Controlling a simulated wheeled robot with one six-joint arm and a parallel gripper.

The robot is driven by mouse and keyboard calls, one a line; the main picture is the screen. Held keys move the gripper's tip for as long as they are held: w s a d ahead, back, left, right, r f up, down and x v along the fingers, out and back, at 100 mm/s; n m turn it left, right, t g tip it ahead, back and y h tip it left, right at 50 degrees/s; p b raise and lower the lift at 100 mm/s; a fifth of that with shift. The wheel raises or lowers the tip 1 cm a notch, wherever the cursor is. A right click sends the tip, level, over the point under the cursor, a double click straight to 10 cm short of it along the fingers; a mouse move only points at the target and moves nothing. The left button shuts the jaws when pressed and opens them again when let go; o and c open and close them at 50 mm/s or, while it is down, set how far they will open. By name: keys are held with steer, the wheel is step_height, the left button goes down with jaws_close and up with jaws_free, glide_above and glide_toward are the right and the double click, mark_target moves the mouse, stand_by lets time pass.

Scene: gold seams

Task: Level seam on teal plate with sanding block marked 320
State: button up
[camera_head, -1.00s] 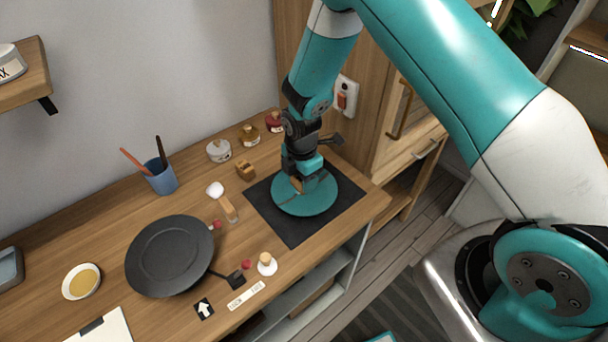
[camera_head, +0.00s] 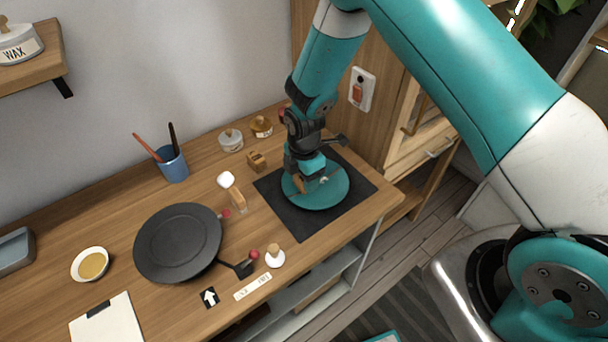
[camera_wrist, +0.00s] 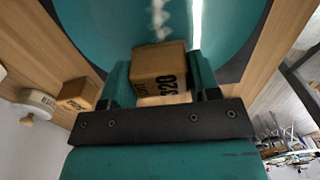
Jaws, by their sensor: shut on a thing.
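The teal plate (camera_head: 328,194) lies on a black mat (camera_head: 300,223) at the right end of the counter. My gripper (camera_head: 302,184) points down over the plate's left part. In the wrist view my gripper (camera_wrist: 160,88) is shut on the sanding block marked 320 (camera_wrist: 158,68), a tan block with its number facing the camera. A pale, jagged seam (camera_wrist: 160,18) runs across the plate just beyond the block. Whether the block touches the plate is hard to tell.
A second wooden block (camera_head: 257,161) stands left of the mat. Jars (camera_head: 231,140) stand by the wall. A black pan (camera_head: 180,243), a blue cup (camera_head: 172,164) and a yellow-filled bowl (camera_head: 91,264) are further left. A white-based knob (camera_head: 274,256) stands near the front edge.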

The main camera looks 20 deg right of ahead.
steer(key=shift+f+b, duration=0.4)
steer(key=shift+f, duration=0.2)
steer(key=shift+s+r, duration=0.1)
steer(key=shift+s+d, duration=0.2)
steer(key=shift+s, duration=0.25)
steer(key=shift+w+a, duration=0.15)
steer(key=shift+w, duration=0.25)
steer(key=shift+s, duration=0.3)
steer(key=shift+w, duration=0.1)
